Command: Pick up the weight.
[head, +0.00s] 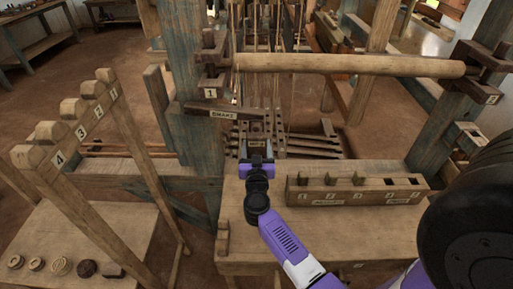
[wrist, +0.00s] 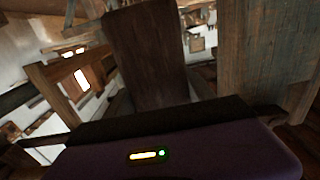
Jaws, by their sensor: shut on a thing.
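My gripper (head: 257,158) is in the middle of the head view, above the far edge of the front bench. It is shut on a dark brown wooden block (wrist: 148,55), which rises from behind the purple gripper body in the wrist view. In the head view only a small part of the block (head: 257,142) shows just beyond the jaws. The fingertips are hidden in the wrist view. I cannot tell by its looks whether this block is the weight. Several small round pieces (head: 61,266) lie on the low table at the lower left.
A slotted wooden rack (head: 355,190) stands on the front bench (head: 245,240), right of my gripper. A numbered pegged frame (head: 70,140) stands at the left. A thick roller (head: 350,65) crosses beyond my gripper, near upright posts (head: 187,80) and hanging cords.

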